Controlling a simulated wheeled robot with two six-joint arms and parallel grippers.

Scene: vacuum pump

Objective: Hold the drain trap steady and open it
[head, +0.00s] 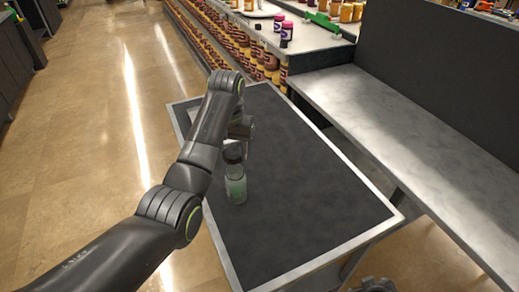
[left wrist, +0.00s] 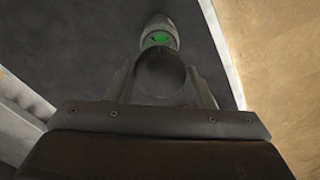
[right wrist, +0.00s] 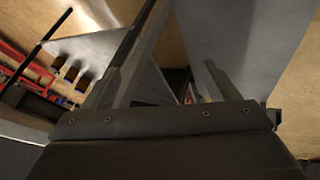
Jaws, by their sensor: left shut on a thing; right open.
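The drain trap (head: 236,184) is a clear jar with a dark round lid and a green patch on its side. It stands upright on the dark-topped table in the head view. My left gripper (head: 240,138) is at its top, seen side-on and partly hidden by my arm. In the left wrist view the dark lid (left wrist: 160,75) sits between the two fingers, which are shut on it, with the green patch beyond. My right gripper (right wrist: 172,85) is open and empty in the right wrist view, away from the trap.
The table (head: 290,205) has a pale metal rim, and its top is bare to the right of and in front of the trap. A grey counter (head: 410,120) with a dark back panel runs along the right. Shelves of jars (head: 225,45) stand behind.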

